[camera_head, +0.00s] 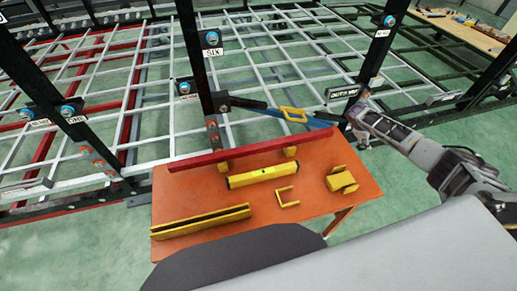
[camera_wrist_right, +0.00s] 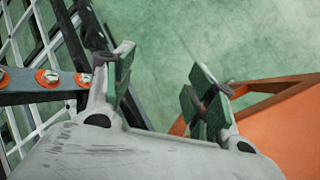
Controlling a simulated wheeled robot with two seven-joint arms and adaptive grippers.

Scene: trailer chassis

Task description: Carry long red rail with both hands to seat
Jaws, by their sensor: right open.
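A long red rail (camera_head: 250,149) lies across the back of the orange table (camera_head: 330,205) in the head view, its left end a little lower in the picture. It appears to rest on small yellow blocks (camera_head: 222,166). My right gripper (camera_head: 360,117) is just past the rail's right end, near a black post. In the right wrist view, my right gripper (camera_wrist_right: 160,95) is open, with green floor between its fingers and nothing held. The rail is not clearly seen there. My left gripper is not in view.
On the table are a yellow bar (camera_head: 263,177), a yellow channel (camera_head: 200,221), a small yellow bracket (camera_head: 287,196) and a yellow block (camera_head: 341,180). A blue bar with a yellow handle (camera_head: 293,114) is behind the rail. Black posts (camera_head: 196,60) and white grid frames stand beyond.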

